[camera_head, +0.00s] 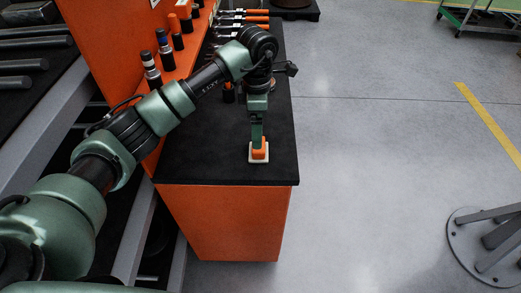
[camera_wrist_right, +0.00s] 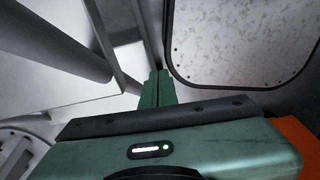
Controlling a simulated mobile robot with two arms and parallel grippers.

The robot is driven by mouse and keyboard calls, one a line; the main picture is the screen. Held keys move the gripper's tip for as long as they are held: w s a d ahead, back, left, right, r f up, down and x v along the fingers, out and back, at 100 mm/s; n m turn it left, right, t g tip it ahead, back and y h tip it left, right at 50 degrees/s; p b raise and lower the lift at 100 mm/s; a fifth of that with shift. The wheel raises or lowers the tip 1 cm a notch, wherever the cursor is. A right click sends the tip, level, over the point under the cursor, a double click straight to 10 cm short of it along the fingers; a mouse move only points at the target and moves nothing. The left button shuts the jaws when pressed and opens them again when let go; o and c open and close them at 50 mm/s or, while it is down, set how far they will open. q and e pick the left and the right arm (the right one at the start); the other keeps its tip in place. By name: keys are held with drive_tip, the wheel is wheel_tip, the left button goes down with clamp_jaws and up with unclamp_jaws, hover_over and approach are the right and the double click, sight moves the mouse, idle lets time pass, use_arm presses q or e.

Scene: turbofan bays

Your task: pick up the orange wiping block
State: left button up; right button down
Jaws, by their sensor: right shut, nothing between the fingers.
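The orange wiping block (camera_head: 260,154) sits on the black bench top (camera_head: 200,160) near its front edge, with a pale pad under it. My left gripper (camera_head: 257,143) points down from above, right at the block, and its fingers overlap the block's upper part. I cannot tell whether the fingers are closed on it or stand around it. In the right wrist view my right gripper (camera_wrist_right: 158,86) is shut and empty, with its green fingers together. The block does not show in that view.
Several dark cylindrical tools (camera_head: 151,68) stand on the orange ledge left of the bench top. A row of orange-handled tools (camera_head: 243,19) lies at the back. Grey floor (camera_head: 370,150) is open to the right. A round metal base (camera_head: 480,240) stands at lower right.

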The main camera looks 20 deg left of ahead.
use_arm(q)
drive_tip(key=f, duration=0.1)
drive_tip(key=w+f+p, duration=0.1)
drive_tip(key=f, duration=0.1)
drive_tip(key=shift+f, duration=0.35)
drive_tip(key=f+p, duration=0.3)
drive_tip(key=f, duration=0.1)
drive_tip(key=shift+w+f, duration=0.2)
drive_tip(key=shift+f, duration=0.35)
drive_tip(key=shift+r, duration=0.1)
drive_tip(key=c, duration=1.5)
drive_tip(key=shift+o, duration=0.2)
use_arm(e)
drive_tip(key=r, duration=0.3)
drive_tip(key=shift+w+d+r, duration=0.1)
drive_tip(key=shift+w+d, duration=0.15)
drive_tip(key=shift+w, duration=0.1)
use_arm(q)
drive_tip(key=shift+r, duration=0.1)
